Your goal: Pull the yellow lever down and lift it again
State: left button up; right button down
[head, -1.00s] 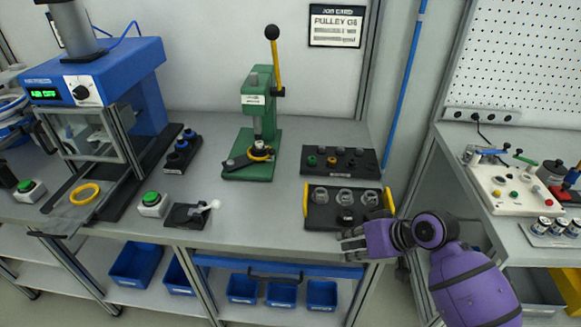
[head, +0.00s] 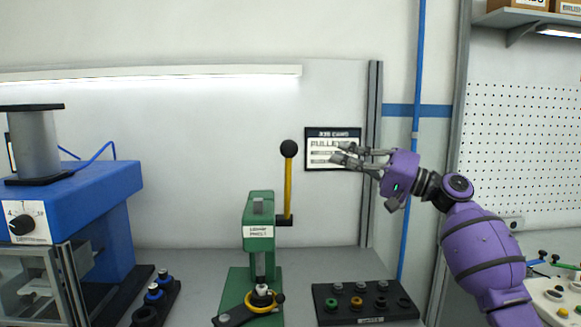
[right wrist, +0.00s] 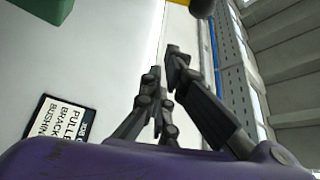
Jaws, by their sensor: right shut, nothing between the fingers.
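The yellow lever (head: 288,190) stands upright with a black ball knob (head: 289,148) on top. It is on the right side of the green press (head: 258,215). My right gripper (head: 342,154) is shut and empty, raised to about the height of the knob and to its right, apart from it. Its fingers point left in the head view. In the right wrist view the gripper's fingers (right wrist: 165,62) point up the picture, the dark knob (right wrist: 202,8) is at the top edge, and a green corner (right wrist: 45,8) shows top left. My left gripper is not in view.
A job card (head: 333,149) hangs on the wall behind my right gripper. A black tray with round parts (head: 365,303) lies right of the press. A blue machine (head: 85,215) stands at the left. Free air lies between gripper and lever.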

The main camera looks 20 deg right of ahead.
pick_arm(q)
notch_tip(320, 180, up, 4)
jog(key=p, duration=0.3)
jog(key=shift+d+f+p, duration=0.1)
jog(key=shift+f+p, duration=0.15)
jog(key=shift+p, duration=0.1)
pick_arm(e)
jog(key=w+a, duration=0.3)
jog(key=a, duration=0.5)
jog(key=shift+w+a+r, duration=0.15)
jog(key=shift+a+r, duration=0.15)
